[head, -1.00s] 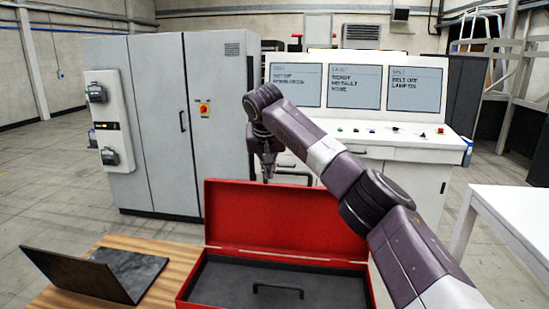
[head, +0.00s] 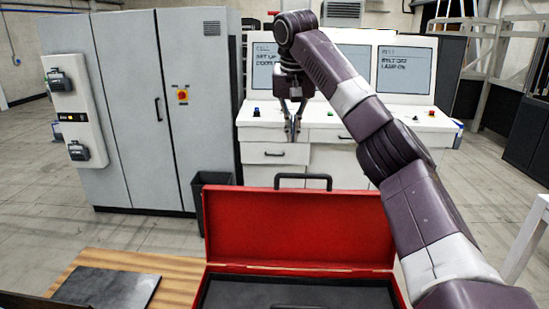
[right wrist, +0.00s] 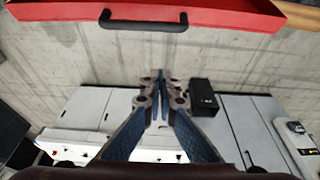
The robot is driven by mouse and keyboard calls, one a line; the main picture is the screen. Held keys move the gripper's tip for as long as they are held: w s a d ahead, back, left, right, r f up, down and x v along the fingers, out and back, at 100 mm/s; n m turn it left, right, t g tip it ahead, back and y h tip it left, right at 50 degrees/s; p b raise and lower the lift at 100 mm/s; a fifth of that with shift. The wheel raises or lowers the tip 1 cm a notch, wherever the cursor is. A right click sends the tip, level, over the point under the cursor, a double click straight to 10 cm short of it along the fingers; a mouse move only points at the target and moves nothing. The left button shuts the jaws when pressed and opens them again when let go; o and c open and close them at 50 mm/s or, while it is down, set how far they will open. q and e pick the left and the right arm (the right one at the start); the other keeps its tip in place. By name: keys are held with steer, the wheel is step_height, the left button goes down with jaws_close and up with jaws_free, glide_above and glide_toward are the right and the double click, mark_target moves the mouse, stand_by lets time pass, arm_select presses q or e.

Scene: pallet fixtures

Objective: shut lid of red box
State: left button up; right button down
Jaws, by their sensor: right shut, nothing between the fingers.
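The red box (head: 212,268) stands at the bottom of the head view, with a dark grey tray (head: 300,293) inside. Its red lid (head: 300,228) is open and stands up at the back of the box. A black handle (head: 303,177) sits on the lid's top edge. My right gripper (head: 293,138) appears above that handle in the head view, apart from it, fingers pointing down. In the right wrist view its fingertips (right wrist: 160,76) are together and empty, with the red lid (right wrist: 215,12) and its handle (right wrist: 143,21) ahead at the top. My left gripper is not in view.
The box rests on a wooden table (head: 180,272) with a dark slab-like laptop part (head: 108,289) on its left. Behind stand a grey cabinet (head: 150,110), a black bin (head: 213,195) and a white control console (head: 400,140). A white table edge (head: 525,235) is at right.

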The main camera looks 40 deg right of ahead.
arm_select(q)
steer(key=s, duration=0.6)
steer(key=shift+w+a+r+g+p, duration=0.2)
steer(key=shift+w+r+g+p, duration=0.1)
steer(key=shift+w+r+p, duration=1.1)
arm_select(e)
step_height(320, 180, down, 9)
steer(key=s, duration=0.1)
steer(key=shift+a, duration=0.3)
